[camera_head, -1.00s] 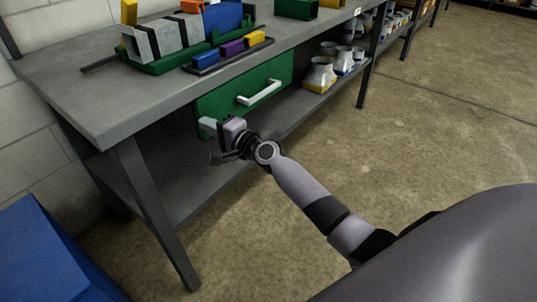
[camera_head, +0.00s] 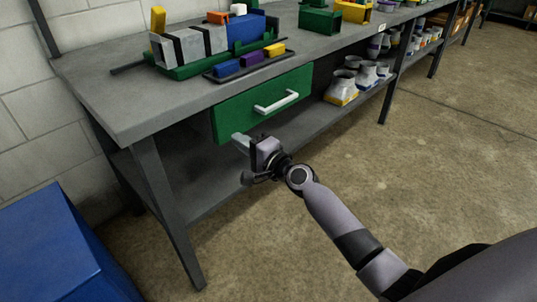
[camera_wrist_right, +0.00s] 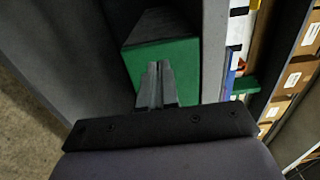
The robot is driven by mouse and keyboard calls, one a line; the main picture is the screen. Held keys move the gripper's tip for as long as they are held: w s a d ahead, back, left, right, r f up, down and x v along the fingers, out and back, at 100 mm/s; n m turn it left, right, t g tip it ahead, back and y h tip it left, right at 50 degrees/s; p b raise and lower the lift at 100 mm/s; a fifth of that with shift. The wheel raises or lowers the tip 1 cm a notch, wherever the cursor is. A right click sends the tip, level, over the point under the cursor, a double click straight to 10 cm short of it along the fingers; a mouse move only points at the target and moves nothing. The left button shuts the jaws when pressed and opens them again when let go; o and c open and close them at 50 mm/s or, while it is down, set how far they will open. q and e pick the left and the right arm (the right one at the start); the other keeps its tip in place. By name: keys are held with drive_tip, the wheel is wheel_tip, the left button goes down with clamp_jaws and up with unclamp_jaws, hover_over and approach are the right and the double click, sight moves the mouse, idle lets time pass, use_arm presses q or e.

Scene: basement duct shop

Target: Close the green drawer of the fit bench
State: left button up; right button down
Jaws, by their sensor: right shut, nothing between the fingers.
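The green drawer (camera_head: 262,104) sits under the top of the grey fit bench (camera_head: 110,95). Its front lies close below the bench's front edge and carries a pale bar handle (camera_head: 276,101). I cannot tell from the head view how far it stands out. My right gripper (camera_head: 238,140) is shut and empty at the drawer front's lower left corner. In the right wrist view, the shut fingertips (camera_wrist_right: 157,66) overlap the green drawer face (camera_wrist_right: 180,58); contact cannot be told. My left gripper is not in view.
On the bench top stand a grey-and-blue assembly on a green base (camera_head: 190,48), a tray of coloured blocks (camera_head: 222,78) and green and yellow boxes. Duct fittings (camera_head: 342,88) sit on the lower shelf. A blue box (camera_head: 50,250) stands at left. The floor in front is clear.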

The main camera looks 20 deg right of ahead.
drive_tip(key=v, duration=0.7)
drive_tip(key=s+a+f+n+g+h, duration=0.1)
drive_tip(key=s+f+n+g+h, duration=0.15)
drive_tip(key=s+f+n, duration=0.85)
drive_tip(key=s+a+f+n+g+h, duration=0.15)
drive_tip(key=s+f+n+g, duration=0.4)
drive_tip(key=s, duration=0.95)
wheel_tip(320, 180, up, 10)
drive_tip(key=d+t+p, duration=0.1)
drive_tip(key=d+p, duration=0.1)
drive_tip(key=p, duration=1.2)
drive_tip(key=shift+s+r+m+t+h+p, duration=0.2)
drive_tip(key=shift+s+m+t+h+p, duration=0.05)
drive_tip(key=shift+m+t+h+p, duration=0.15)
